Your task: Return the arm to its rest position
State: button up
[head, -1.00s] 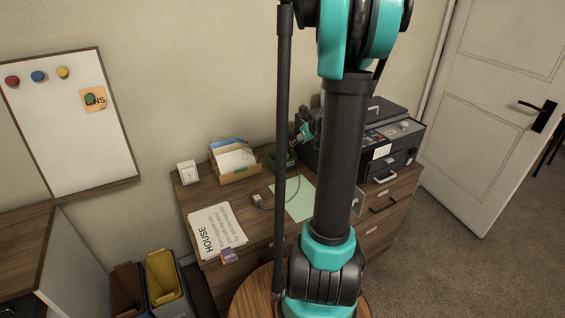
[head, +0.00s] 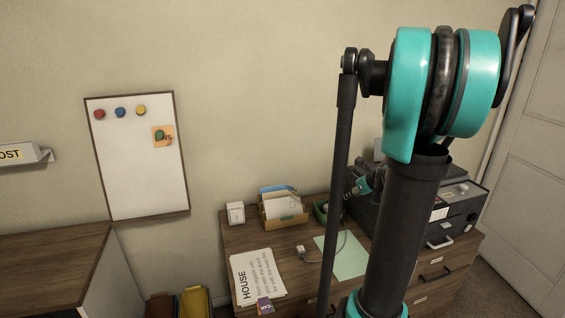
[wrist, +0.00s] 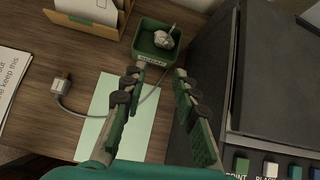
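My arm stands tall in the right half of the head view, in front of the wooden desk (head: 290,245). In the wrist view my gripper (wrist: 160,75) has its two green fingers apart, with nothing between them. It points down over the desk, above a pale green sheet (wrist: 150,135). A small green tray (wrist: 140,47) with a crumpled pale lump (wrist: 163,39) in it lies beyond the fingertips. In the head view the gripper is small and mostly hidden behind my arm.
A black machine (wrist: 280,70) stands close to the gripper's right. A plug with cable (wrist: 62,84) lies on the desk's left. A letter holder (head: 283,210), white box (head: 235,213) and papers (head: 257,277) are also on the desk. A whiteboard (head: 140,185) hangs on the wall.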

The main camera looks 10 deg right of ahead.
jog(key=s+a+f+n+g, duration=0.1)
jog(key=s+a+f+n, duration=0.2)
jog(key=n, duration=0.8)
jog(key=s+a+f+n+g+h, duration=0.1)
jog(key=s+a+f+n+g, duration=0.1)
jog(key=s+a+n, duration=0.5)
jog(key=s+a+f+n+g, duration=0.1)
jog(key=s+a+f+n, duration=0.3)
jog(key=s+n, duration=0.9)
jog(key=shift+a+n+h, duration=0.4)
jog(key=shift+a+n, duration=0.3)
jog(key=shift+n, duration=0.1)
